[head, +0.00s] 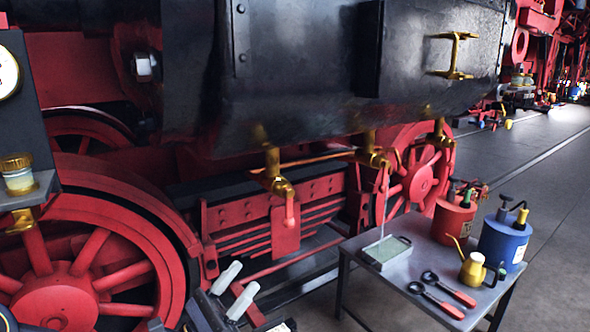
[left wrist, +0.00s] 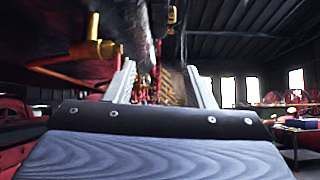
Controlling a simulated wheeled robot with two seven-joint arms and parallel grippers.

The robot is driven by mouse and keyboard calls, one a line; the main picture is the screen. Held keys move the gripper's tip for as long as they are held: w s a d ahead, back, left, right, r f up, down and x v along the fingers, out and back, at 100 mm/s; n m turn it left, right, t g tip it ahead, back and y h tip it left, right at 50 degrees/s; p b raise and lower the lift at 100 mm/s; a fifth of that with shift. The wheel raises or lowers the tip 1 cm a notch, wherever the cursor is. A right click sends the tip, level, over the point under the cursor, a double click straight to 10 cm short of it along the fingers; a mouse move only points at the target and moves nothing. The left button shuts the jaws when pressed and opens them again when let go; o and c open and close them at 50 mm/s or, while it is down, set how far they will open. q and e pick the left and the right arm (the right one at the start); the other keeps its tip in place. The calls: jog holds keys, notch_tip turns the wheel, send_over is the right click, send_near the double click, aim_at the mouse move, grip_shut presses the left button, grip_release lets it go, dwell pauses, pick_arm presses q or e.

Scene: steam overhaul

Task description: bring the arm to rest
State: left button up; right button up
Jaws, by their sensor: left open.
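My left gripper (head: 245,276) is low in the head view, left of the small table. Its two pale fingers stand apart with nothing between them. In the left wrist view the same gripper (left wrist: 160,76) shows both fingers spread, with open space between. It is apart from the table and appears in front of the red undercarriage; the exact gap to it cannot be told. My right gripper is not seen in either view.
A grey table (head: 395,291) at right carries a shallow tray (head: 387,252), a red can (head: 453,222), a blue can (head: 503,241), a brass oiler (head: 472,268) and two red-handled tools. A red wheel (head: 60,295) is at left. Brass cocks (head: 277,180) hang under the black cylinder (head: 300,80).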

pick_arm(q)
jog(key=s+d+f+m+g+y, duration=0.1)
jog(key=s+d+m+g+y, duration=0.2)
jog(key=s+m+g, duration=0.55)
jog(key=s+d+f+m+g+y, duration=0.2)
jog(key=s+d+m+g, duration=0.1)
jog(key=s+m+g, duration=0.5)
jog(key=s+a+f+m+t+y, duration=0.3)
jog(key=s+a+f+y, duration=0.3)
jog(key=s+y, duration=0.1)
jog(key=a+f+m+t+y, duration=0.2)
jog(key=a+m+t+y, duration=0.15)
jog(key=a+y, duration=0.45)
notch_tip(320, 180, up, 13)
jog(key=a+h+p, duration=0.2)
jog(key=p, duration=1.1)
jog(key=shift+s+n+t, duration=0.4)
jog(key=shift+s, duration=0.05)
jog(key=shift+a+r, duration=0.1)
